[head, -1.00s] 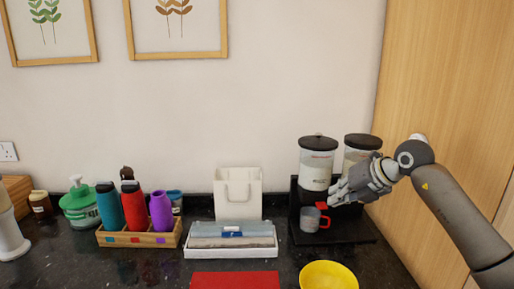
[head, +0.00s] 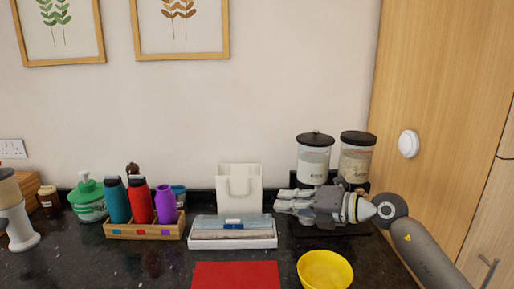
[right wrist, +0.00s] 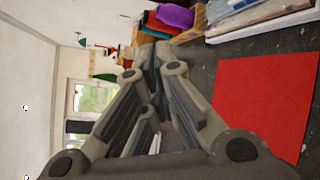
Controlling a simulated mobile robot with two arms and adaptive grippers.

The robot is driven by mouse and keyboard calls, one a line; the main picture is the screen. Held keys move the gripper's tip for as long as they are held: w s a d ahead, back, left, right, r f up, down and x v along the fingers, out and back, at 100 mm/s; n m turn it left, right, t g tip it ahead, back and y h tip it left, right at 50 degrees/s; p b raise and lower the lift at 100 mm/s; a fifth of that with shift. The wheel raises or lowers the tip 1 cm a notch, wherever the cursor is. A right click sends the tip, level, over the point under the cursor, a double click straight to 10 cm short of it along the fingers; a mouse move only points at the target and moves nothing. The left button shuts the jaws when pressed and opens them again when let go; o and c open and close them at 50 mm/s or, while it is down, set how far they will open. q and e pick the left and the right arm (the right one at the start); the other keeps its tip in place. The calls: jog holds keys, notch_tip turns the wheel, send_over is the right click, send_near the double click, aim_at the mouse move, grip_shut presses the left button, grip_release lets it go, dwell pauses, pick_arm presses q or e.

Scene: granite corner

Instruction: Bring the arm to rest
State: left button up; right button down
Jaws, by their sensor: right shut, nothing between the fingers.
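My right gripper (head: 282,204) is in the head view, in front of the dark stand with the jars, pointing left above the counter. In the right wrist view its fingers (right wrist: 155,55) come together at the tips, shut with nothing between them. My right arm comes in from the lower right. The gripper hides the place on the stand where a mug was seen earlier. My left gripper does not show in either view.
A yellow bowl (head: 326,272) and a red mat (head: 236,276) lie near the gripper. A white tray (head: 232,243), white bag (head: 240,190), bottle crate (head: 145,232) and two lidded jars (head: 314,165) stand behind. A wooden cabinet (head: 440,100) bounds the right.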

jog(key=s+a+r+m+t+y, duration=0.2)
jog(key=s+r+m+t+y, duration=0.1)
jog(key=s+m+t+y, duration=0.15)
jog(key=d+f+m+t+h, duration=0.1)
jog(key=d+m+t+h, duration=0.6)
jog(key=m, duration=0.5)
jog(key=s+d+f+m+g+h, duration=0.2)
jog(key=s+d+f+m+h, duration=0.25)
jog(key=f+m+h, duration=0.35)
jog(key=s+d+f+m+g+h, duration=0.25)
jog(key=d+f+m+h, duration=0.35)
jog(key=f, duration=0.4)
jog(key=s+a+f+m+g+y, duration=0.1)
jog(key=s+f+m+g+y, duration=0.1)
jog(key=s+f+g, duration=0.9)
jog(key=s+a+f+m+g+y, duration=0.15)
jog(key=s+f, duration=0.65)
jog(key=s, duration=0.8)
notch_tip(320, 180, down, 27)
jog(key=s, duration=0.2)
jog(key=s+d+f+g, duration=0.1)
jog(key=s+d+f, duration=0.2)
jog(key=s+f, duration=1.1)
jog(key=shift+s+d+f+n+g, duration=0.25)
jog(key=shift+s+n+g, duration=0.15)
jog(key=shift+s, duration=0.85)
